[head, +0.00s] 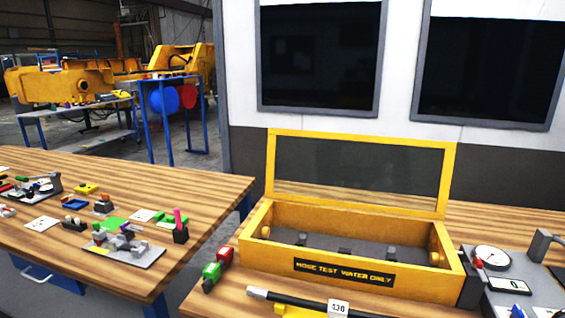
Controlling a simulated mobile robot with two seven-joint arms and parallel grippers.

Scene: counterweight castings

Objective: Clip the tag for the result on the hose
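A black hose (301,303) with a pale metal end lies at the bottom edge of the view, on the wooden bench in front of the yellow test box. A small white label marked with a number (338,308) sits on it; the digits look like 430. A green piece (211,271) and a red piece (225,256) with dark ends stand by the box's left front corner; I cannot tell whether either is a tag. The hose's right part is cut off by the frame. Neither of my grippers is in view.
The yellow box (262,262), marked "HOSE TEST WATER ONLY", has its clear-paned lid raised. A grey unit with a dial gauge (492,258) stands to its right. A second wooden table (190,195) on the left holds several small parts and cards. A gap separates the tables.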

